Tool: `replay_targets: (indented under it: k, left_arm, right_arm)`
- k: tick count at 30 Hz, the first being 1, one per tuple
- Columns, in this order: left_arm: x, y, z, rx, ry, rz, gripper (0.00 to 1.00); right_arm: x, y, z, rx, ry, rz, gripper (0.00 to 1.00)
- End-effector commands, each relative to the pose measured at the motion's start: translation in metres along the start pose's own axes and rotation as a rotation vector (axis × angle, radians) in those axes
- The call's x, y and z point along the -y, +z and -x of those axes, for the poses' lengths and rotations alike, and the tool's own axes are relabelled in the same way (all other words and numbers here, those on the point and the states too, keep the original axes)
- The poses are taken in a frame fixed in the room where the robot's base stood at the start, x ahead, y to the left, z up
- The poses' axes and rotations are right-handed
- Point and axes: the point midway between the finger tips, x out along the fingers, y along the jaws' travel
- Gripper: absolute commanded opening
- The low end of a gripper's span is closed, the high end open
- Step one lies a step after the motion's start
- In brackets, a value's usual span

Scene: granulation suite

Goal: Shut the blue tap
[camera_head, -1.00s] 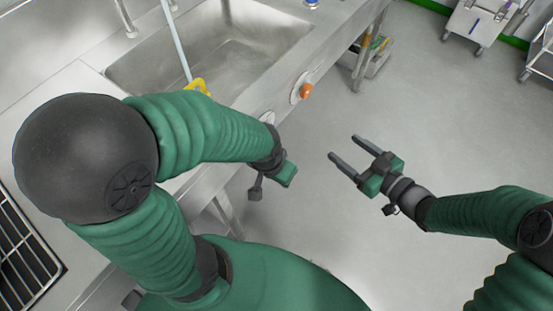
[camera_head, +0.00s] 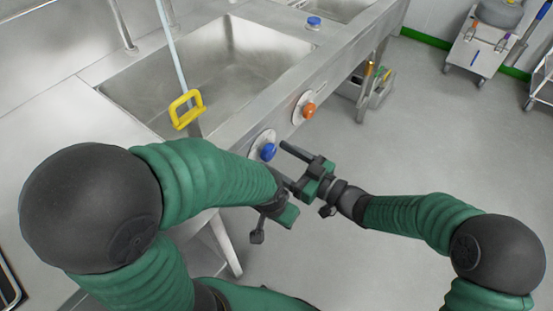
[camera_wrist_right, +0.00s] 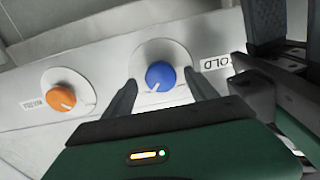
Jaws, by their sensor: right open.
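The blue tap (camera_head: 268,152) is a round knob on a pale disc on the front panel of the sink unit. It also shows in the right wrist view (camera_wrist_right: 160,76), with a white pointer line and a label ending in "OLD" to its right. My right gripper (camera_head: 283,165) is open, close in front of the blue tap; in the wrist view its fingers (camera_wrist_right: 162,98) stand to either side of the knob, apparently not touching it. My left gripper (camera_head: 272,222) is just left of and below the right one; its fingers are largely hidden.
An orange knob (camera_head: 308,110) sits on the same panel; it also shows in the wrist view (camera_wrist_right: 62,103). A steel sink (camera_head: 215,65) with a yellow handle (camera_head: 187,109) is behind the panel. A trolley (camera_head: 480,50) stands far right.

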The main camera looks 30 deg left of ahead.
Motion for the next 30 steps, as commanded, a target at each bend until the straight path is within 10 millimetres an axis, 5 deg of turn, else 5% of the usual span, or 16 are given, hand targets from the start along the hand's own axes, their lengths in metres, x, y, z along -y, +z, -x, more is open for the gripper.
replay_targets:
  k: [10, 24, 30]
  left_arm:
    - [0.0000, 0.0004, -0.0018, 0.000, 0.000, 0.000, 0.36]
    - [0.0000, 0.0004, -0.0018, 0.000, 0.000, 0.000, 0.36]
    - [0.0000, 0.0006, -0.0024, 0.000, 0.000, 0.000, 0.36]
  right_arm:
    - [0.0001, 0.0000, -0.0104, 0.002, 0.001, 0.000, 0.67]
    - [-0.0003, 0.0000, -0.0093, 0.001, 0.002, 0.000, 0.07]
    - [-0.0006, 0.0003, -0.0090, 0.001, 0.002, 0.008, 0.04]
